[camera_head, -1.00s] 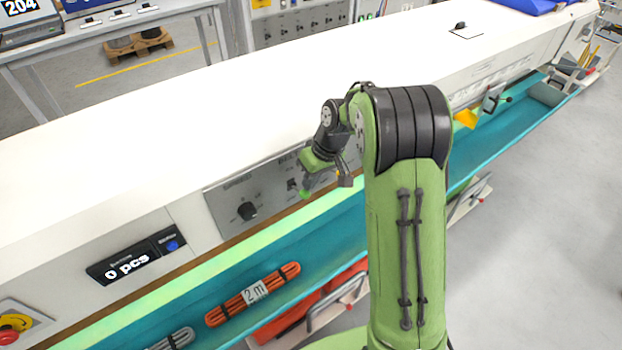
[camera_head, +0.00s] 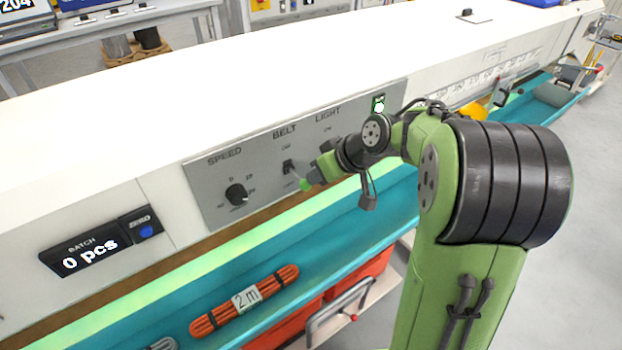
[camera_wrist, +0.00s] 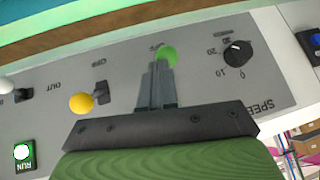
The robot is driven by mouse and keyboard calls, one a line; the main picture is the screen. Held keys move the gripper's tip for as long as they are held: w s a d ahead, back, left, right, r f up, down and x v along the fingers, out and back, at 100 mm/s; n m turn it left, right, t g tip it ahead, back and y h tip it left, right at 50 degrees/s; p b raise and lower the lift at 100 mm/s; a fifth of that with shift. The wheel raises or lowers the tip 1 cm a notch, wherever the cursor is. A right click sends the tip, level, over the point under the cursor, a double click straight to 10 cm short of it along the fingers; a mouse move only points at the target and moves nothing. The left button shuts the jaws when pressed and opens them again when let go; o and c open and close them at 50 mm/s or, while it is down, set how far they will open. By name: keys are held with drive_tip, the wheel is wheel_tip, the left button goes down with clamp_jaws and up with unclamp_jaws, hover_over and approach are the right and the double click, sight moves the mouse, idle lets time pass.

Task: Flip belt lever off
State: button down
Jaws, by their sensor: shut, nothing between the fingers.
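The belt lever (camera_head: 288,167) is a dark toggle with a green ball tip on the grey control panel (camera_head: 215,184), under the word BELT. Its green ball (camera_wrist: 167,56) is just past my fingertips in the wrist view, close to the OFF marking. The lever looks tilted toward OFF, the lower side of the panel. Its base is hidden behind my fingers in the wrist view. My gripper (camera_head: 312,180) is shut and empty, right at the lever; I cannot tell if it touches. It also shows in the wrist view (camera_wrist: 158,68).
A speed knob (camera_head: 236,194) is left of the lever. A yellow-tipped lever (camera_wrist: 82,103) and a white-tipped one (camera_wrist: 6,85) are close by. The RUN lamp (camera_head: 379,104) glows green. Below runs a teal belt (camera_head: 215,290) with an orange cable bundle (camera_head: 220,317).

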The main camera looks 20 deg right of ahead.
drive_tip(key=shift+s+r+t, duration=0.1)
drive_tip(key=shift+r+t, duration=0.3)
drive_tip(key=shift+r, duration=0.05)
idle(0.4)
